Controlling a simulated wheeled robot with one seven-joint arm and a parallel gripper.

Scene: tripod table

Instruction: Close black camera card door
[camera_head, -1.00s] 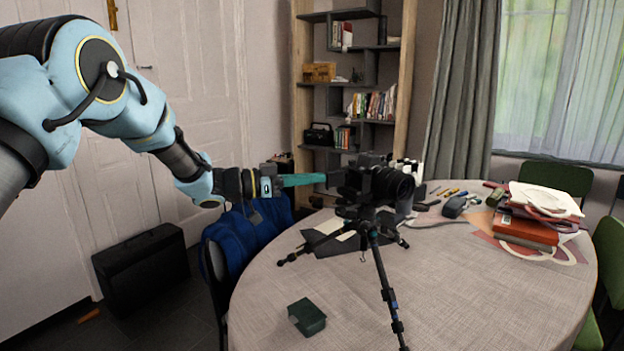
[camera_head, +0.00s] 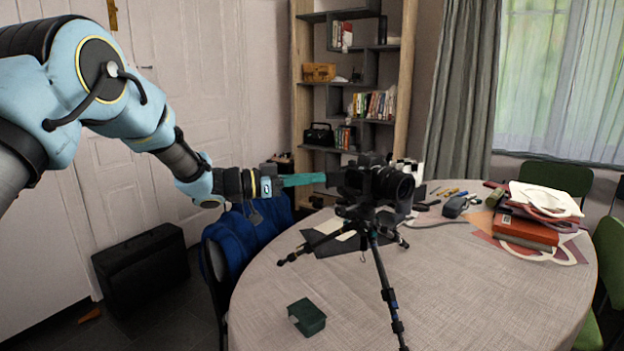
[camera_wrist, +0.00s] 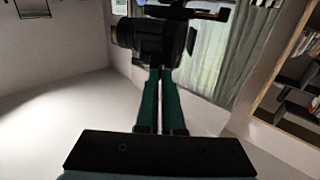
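The card door cannot be made out against the black body.
The round table (camera_head: 450,290) has a dark green box (camera_head: 307,317) near its front. Small tools and a grey mouse-like object (camera_head: 455,206) lie right of the camera. A pile of books and bags (camera_head: 535,220) stands further right. A blue-draped chair (camera_head: 250,240) is below my arm.

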